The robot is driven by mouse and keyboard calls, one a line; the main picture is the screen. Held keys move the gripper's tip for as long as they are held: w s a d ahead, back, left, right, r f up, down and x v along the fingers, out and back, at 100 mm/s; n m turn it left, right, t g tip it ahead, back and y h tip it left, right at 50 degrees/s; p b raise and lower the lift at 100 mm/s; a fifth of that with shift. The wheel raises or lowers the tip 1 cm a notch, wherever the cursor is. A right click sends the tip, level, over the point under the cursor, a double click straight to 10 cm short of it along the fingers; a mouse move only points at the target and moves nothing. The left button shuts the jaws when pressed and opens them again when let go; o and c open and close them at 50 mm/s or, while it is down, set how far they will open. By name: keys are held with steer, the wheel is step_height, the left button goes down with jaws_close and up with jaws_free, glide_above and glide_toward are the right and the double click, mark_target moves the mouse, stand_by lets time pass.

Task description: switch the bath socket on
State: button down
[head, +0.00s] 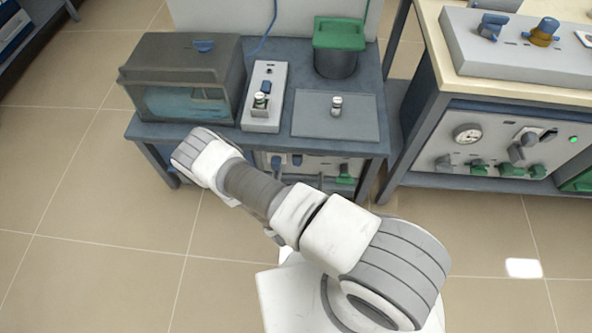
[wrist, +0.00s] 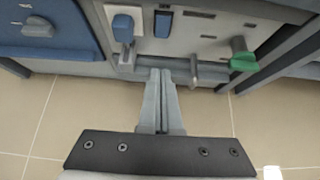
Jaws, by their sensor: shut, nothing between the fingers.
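The water bath (head: 186,78) is a grey box with a clear front and a blue knob, on the left of the blue-grey bench. Below the bench top is a grey panel (head: 318,165), partly hidden by my arm. In the wrist view, a pale socket plate with a blue part (wrist: 127,27) is on the panel's left, with a blue rocker switch (wrist: 163,23) to its right. I cannot tell the switch's position. My gripper (wrist: 160,73) is shut and empty, its fingertips just below the panel's lower edge in the picture. The head view hides the fingers behind my arm.
A grey lever (wrist: 196,70) and a green handle (wrist: 242,56) stick out to the right of my fingers. A blue panel with a knob (wrist: 38,27) is at left. The bench top (head: 222,133) overhangs the panel. The tiled floor in front is clear.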

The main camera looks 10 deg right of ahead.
steer(key=b, duration=0.6)
glide_toward(297, 161)
steer(key=w+d+f, duration=0.1)
steer(key=w+f, duration=0.3)
steer(key=f, duration=0.2)
steer(key=shift+w+d+f, duration=0.25)
steer(key=shift+w+f, duration=0.05)
steer(key=shift+f, duration=0.05)
